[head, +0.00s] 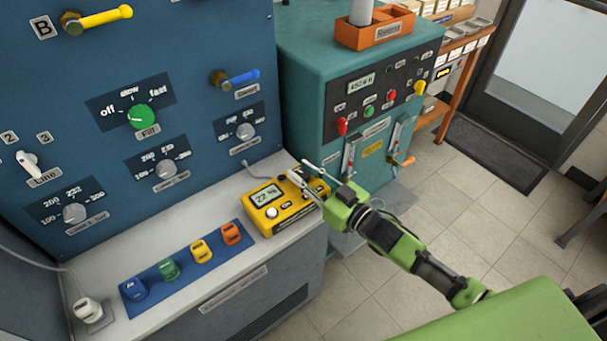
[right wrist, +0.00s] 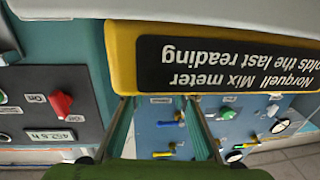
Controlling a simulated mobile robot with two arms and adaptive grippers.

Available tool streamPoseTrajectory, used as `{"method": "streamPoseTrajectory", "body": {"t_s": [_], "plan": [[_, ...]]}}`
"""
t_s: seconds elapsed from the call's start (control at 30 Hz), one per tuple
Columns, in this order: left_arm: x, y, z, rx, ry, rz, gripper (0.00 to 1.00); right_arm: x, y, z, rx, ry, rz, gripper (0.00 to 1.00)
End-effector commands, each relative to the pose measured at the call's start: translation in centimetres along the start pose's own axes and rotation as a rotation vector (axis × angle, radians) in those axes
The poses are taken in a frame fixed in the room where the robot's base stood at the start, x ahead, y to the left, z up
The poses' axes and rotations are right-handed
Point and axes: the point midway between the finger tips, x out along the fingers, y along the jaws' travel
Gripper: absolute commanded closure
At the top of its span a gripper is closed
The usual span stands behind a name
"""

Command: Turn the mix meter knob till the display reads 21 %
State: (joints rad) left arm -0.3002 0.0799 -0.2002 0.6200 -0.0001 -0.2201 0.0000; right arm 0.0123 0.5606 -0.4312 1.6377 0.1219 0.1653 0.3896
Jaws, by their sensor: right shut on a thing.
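The yellow mix meter (head: 252,216) sits on the grey ledge at the foot of the blue panel. Its display (head: 267,195) seems to read 22 %, in small digits. A round white control (head: 272,212) shows below the display. My right gripper (head: 302,172) is at the meter's right end, shut on the knob there, which the fingers hide. In the right wrist view the meter's yellow housing (right wrist: 112,50) appears upside down with its black name label. The fingers (right wrist: 160,105) reach past its edge, and their grip is hidden. My left gripper is not in view.
Several coloured blocks stand on a blue strip (head: 205,257) left of the meter. The blue panel above has several knobs and levers. A teal cabinet (head: 310,65) with switches stands close behind my right gripper. Open tiled floor (head: 450,215) lies to the right.

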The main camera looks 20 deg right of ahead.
Motion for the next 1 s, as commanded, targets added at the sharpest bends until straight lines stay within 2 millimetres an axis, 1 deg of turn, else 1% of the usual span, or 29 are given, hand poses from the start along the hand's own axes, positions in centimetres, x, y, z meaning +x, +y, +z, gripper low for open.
{"method": "streamPoseTrajectory", "body": {"t_s": [0.03, 0.5, 0.7, 1.0], "plan": [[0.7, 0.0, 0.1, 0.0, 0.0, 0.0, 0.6, 0.0, 0.3, 0.2, -0.012, -0.002, -0.037, 0.97], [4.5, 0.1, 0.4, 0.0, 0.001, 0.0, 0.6, 0.1, 0.3, 0.2, -0.007, 0.003, -0.344, 0.97], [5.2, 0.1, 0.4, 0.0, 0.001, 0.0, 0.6, 0.1, 0.2, 0.0, -0.003, 0.003, -0.419, 0.97], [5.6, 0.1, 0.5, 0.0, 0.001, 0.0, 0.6, 0.1, 0.1, -0.1, -0.001, 0.003, -0.461, 0.97]]}}
